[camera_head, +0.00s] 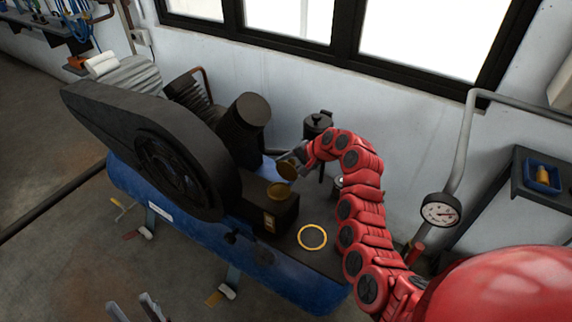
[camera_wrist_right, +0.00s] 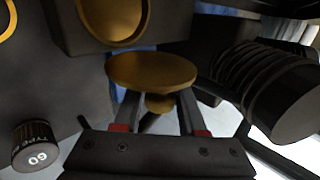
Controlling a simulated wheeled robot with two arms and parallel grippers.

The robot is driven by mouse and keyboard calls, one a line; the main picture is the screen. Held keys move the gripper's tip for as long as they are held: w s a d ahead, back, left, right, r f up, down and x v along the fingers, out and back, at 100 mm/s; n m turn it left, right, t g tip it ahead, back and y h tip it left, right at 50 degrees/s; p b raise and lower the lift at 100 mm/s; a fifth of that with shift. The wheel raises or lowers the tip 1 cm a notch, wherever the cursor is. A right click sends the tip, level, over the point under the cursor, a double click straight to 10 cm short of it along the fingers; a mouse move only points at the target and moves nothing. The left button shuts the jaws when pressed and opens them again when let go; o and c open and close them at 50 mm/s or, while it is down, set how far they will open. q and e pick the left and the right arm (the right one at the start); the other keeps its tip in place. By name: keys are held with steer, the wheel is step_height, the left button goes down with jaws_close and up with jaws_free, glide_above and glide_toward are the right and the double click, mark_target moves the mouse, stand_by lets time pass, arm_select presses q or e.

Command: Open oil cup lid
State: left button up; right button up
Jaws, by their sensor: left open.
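The oil cup lid (camera_head: 287,170) is a round brass disc, raised and tilted above the oil cup opening (camera_head: 279,191) on the compressor's dark block. In the right wrist view the lid (camera_wrist_right: 150,69) shows nearly edge-on, with its small knob (camera_wrist_right: 159,103) between my fingers. The brass-rimmed opening (camera_wrist_right: 116,18) is uncovered beyond it. My right gripper (camera_head: 297,157) is shut on the lid by this knob; the exact finger contact is hard to see. My left gripper (camera_head: 136,309) is open and empty, low over the floor, away from the compressor.
The blue compressor base (camera_head: 270,275) carries a large black belt guard (camera_head: 150,150) and a ribbed cylinder (camera_head: 190,97). A yellow ring (camera_head: 312,237) lies on its top. A pressure gauge (camera_head: 440,210) and pipe stand right. A wall shelf (camera_head: 545,180) holds a blue bin.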

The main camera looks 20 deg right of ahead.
steer(key=shift+o, duration=1.3)
steer(key=shift+s+d+r, duration=0.3)
steer(key=shift+r, duration=0.15)
steer(key=p+v, duration=1)
steer(key=v, duration=0.6)
steer(key=shift+s, duration=0.15)
